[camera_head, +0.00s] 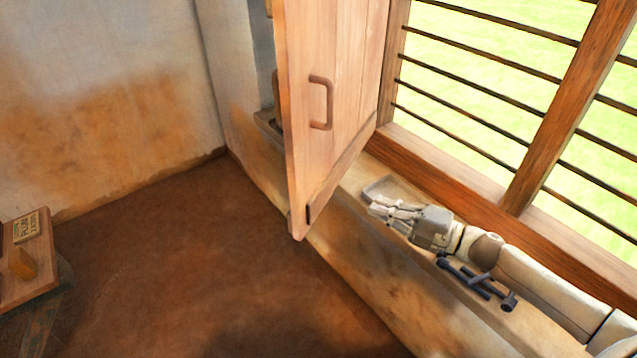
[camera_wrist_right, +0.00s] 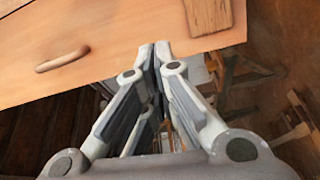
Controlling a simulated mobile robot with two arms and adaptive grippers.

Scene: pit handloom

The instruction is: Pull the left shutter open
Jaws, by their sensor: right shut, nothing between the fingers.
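The left shutter (camera_head: 340,80) is a light wooden panel with a bar handle (camera_head: 321,103) on its face. In the head view it stands swung out from the window into the room, its free edge toward me. My right gripper (camera_head: 379,208) is over the sill, to the right of the shutter's lower end, shut and empty. In the right wrist view its fingertips (camera_wrist_right: 161,50) meet at the edge of the shutter (camera_wrist_right: 120,30); whether they touch it I cannot tell. The handle (camera_wrist_right: 62,60) is left of the fingers, apart from them. My left gripper is not in view.
The barred window (camera_head: 500,85) is at the right, above the sill (camera_head: 355,180). Dark rod-like pieces (camera_head: 478,277) show beside my right arm. A wooden piece (camera_head: 30,265) stands at far left. The middle floor is clear.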

